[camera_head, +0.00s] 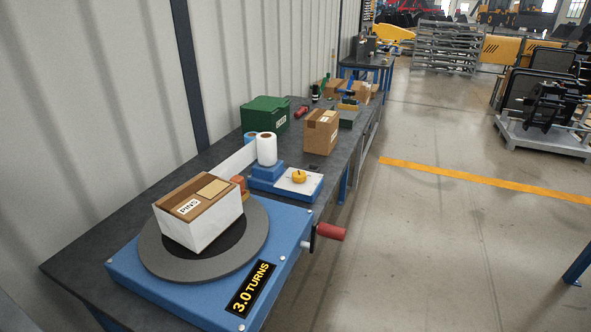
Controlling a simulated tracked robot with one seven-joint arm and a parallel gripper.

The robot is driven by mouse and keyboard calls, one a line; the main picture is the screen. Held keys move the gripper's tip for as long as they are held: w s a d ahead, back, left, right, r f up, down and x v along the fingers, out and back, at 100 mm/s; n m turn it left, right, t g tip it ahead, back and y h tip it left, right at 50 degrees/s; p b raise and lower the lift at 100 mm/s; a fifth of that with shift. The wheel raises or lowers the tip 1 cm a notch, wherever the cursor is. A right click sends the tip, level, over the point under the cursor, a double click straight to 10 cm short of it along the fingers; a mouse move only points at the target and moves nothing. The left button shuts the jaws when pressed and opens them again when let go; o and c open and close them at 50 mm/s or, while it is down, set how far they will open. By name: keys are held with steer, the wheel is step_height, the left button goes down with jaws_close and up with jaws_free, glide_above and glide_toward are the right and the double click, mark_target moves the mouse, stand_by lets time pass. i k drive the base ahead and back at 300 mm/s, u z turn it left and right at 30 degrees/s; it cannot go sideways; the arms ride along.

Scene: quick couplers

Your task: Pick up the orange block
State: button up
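A small orange block (239,183) shows in the head view, just behind the right corner of the box labelled PINS. Its lower part is close to a tan piece, and part of it is hidden by the box and turntable. I cannot tell whether it touches the box. My gripper is not in view.
The PINS box (192,232) sits on a grey turntable (162,262) on a blue base with a red-handled crank (330,232).

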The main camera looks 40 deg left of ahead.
mark_target(236, 179)
steer(key=u, duration=0.25)
steer(key=i, duration=0.1)
steer(key=z, duration=1)
steer(key=k, duration=0.85)
steer(key=u, duration=1.5)
steer(key=i, duration=1)
